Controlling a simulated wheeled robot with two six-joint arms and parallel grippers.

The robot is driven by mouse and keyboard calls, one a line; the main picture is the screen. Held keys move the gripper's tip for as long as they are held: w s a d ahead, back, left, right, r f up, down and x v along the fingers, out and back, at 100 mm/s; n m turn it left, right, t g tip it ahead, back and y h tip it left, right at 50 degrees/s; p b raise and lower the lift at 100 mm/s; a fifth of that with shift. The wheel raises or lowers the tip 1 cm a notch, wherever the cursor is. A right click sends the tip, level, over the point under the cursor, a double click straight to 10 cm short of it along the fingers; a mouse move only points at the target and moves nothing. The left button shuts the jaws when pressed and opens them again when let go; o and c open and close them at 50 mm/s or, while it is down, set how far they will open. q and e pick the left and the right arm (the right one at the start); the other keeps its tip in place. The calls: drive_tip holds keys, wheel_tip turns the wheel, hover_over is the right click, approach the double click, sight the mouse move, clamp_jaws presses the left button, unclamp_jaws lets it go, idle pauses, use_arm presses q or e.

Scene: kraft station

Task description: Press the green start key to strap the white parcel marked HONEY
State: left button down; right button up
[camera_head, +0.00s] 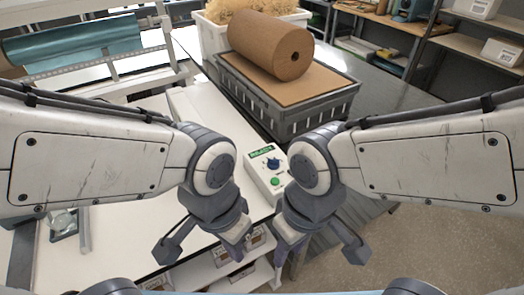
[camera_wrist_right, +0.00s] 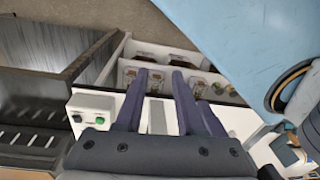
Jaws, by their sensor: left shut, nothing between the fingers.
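The green start key (camera_head: 275,181) is on a small white control box (camera_head: 254,168) at the table's edge, below a dark blue knob (camera_head: 273,163) and a green-lit display (camera_head: 262,152). The key also shows in the right wrist view (camera_wrist_right: 99,116), left of the fingers. My left gripper (camera_head: 237,252) is shut and empty, below and left of the box. My right gripper (camera_head: 279,256) points down just below the box, apart from the key; its fingers (camera_wrist_right: 160,82) stand apart with nothing between them. I cannot make out a parcel marked HONEY.
A grey crate (camera_head: 290,123) with a brown paper roll (camera_head: 270,46) stands behind the control box. The white table (camera_head: 130,215) is largely clear at left. Boxes with pictures (camera_wrist_right: 150,77) sit on a shelf below the tabletop. Floor (camera_head: 440,245) is open at right.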

clamp_jaws()
idle(1.5)
